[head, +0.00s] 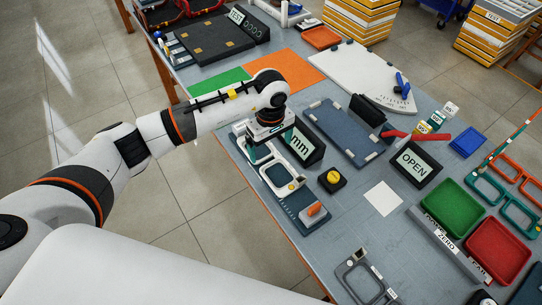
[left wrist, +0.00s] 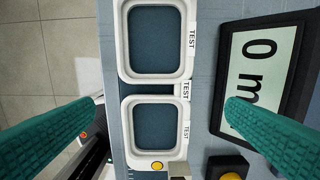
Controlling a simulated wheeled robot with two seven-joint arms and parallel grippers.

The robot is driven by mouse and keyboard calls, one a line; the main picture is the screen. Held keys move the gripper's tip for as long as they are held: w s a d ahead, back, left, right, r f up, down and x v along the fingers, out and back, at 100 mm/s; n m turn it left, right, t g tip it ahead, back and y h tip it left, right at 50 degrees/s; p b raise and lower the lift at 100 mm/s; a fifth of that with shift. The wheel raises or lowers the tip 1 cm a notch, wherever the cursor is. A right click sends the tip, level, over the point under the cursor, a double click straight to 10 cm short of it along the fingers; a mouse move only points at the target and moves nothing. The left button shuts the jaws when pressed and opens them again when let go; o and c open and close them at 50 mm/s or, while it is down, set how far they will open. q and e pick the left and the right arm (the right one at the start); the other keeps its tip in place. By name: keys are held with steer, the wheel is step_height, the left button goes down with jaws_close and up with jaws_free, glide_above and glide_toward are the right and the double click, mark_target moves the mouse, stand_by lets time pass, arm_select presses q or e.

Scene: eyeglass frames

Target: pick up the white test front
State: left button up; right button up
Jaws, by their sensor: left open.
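The white test front (head: 298,181) is a white frame with two rounded openings. It lies on a dark blue-grey fixture at the table's left edge. In the left wrist view the white test front (left wrist: 165,91) runs up and down the picture, with TEST labels on its right side and a yellow dot near the bottom. My left gripper (head: 270,145) is open above its middle. In the left wrist view the green fingertips of the left gripper (left wrist: 162,106) stand on either side of the bridge, apart from it. My right gripper does not show.
A display reading mm (head: 306,146) stands close right of the front. A black box with a yellow knob (head: 332,180) is nearby. An orange piece (head: 314,209) lies on the fixture's near end. Green (head: 452,207) and red (head: 498,250) trays are at the right.

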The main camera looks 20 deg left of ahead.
mark_target(270, 161)
arm_select(q)
steer(key=f, duration=0.2)
steer(key=f+p, duration=0.1)
steer(key=f, duration=0.2)
steer(key=shift+w+a, duration=0.1)
steer(key=shift+a, duration=0.1)
steer(key=shift+r, duration=0.1)
steer(key=c, duration=1.1)
